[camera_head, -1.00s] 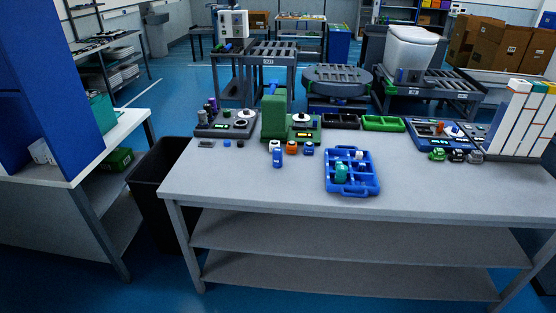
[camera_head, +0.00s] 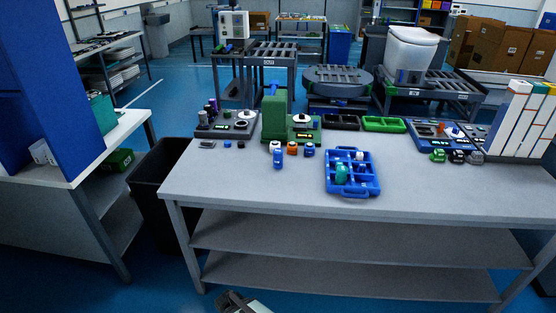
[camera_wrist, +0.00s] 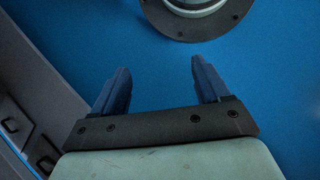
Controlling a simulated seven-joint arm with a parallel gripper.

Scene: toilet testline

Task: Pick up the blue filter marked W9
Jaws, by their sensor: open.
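A small upright blue cylinder (camera_head: 278,158) stands on the grey workbench (camera_head: 228,184), left of the blue tray; it may be the blue filter, but no W9 mark is readable. A smaller blue-and-white piece (camera_head: 309,149) stands behind it to the right, beside an orange one (camera_head: 292,148) and a white one (camera_head: 274,147). In the wrist view my gripper (camera_wrist: 158,78) is open, with nothing between its two dark blue fingers and blue floor behind. In the head view only part of my arm shows at the bottom edge, below and in front of the bench, far from the cylinder.
A blue compartment tray (camera_head: 361,187) with a teal piece and a white piece sits mid-bench. A green device (camera_head: 274,117), dark and green bins (camera_head: 384,125) and testers line the back. A black waste bin (camera_head: 150,190) stands left. The bench's front right is clear.

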